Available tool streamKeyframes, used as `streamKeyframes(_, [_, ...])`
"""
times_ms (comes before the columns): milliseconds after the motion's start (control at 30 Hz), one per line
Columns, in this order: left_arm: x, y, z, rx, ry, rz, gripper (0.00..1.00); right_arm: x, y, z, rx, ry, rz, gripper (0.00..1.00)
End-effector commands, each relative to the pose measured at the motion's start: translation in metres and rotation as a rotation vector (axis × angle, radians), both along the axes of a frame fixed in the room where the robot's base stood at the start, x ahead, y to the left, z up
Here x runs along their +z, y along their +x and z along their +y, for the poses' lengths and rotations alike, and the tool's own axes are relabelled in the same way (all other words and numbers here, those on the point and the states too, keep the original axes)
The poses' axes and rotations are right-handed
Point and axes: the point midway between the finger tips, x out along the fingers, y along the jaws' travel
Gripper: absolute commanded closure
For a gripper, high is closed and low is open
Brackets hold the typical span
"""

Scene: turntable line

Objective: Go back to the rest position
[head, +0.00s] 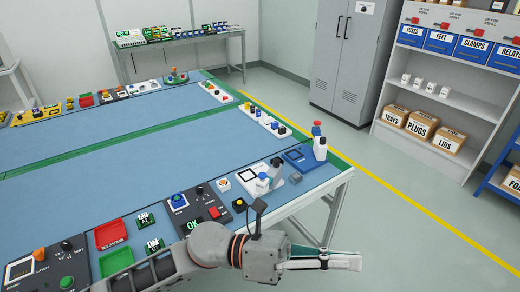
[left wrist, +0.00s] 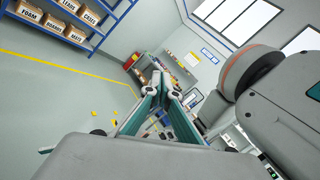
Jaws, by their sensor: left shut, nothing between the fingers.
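My left gripper (head: 352,260) is shut and empty. In the head view it points right, past the near edge of the blue-topped work table (head: 120,180), over the floor. In the left wrist view the left gripper (left wrist: 158,78) shows its fingers converging, with nothing between them. My left arm reaches in from the bottom left, low across the near side of the table. My right gripper is in neither view.
Near the arm are a red tray (head: 111,234), a control box with a green OK display (head: 213,213), and bottles (head: 320,147) at the table corner. Grey cabinet (head: 352,55) and shelves stand behind. The floor (head: 400,235) right of the table is clear.

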Motion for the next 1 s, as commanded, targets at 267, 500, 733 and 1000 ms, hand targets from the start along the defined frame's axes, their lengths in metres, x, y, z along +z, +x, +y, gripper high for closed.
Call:
streamKeyframes(267, [-0.003, 0.095, 0.056, 0.339, -0.304, 0.79, 1.0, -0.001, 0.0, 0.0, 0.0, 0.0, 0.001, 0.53])
streamKeyframes(500, [-0.107, 0.147, 0.157, 0.623, -0.562, 1.466, 1.0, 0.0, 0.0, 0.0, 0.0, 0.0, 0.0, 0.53])
streamKeyframes(733, [-0.233, 0.121, 0.251, 0.859, -0.794, 1.98, 1.0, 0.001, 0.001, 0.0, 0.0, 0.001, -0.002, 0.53])
streamKeyframes(1000, [-0.338, 0.045, 0.327, 1.07, -1.029, 2.377, 1.0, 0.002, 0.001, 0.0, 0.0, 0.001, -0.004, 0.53])
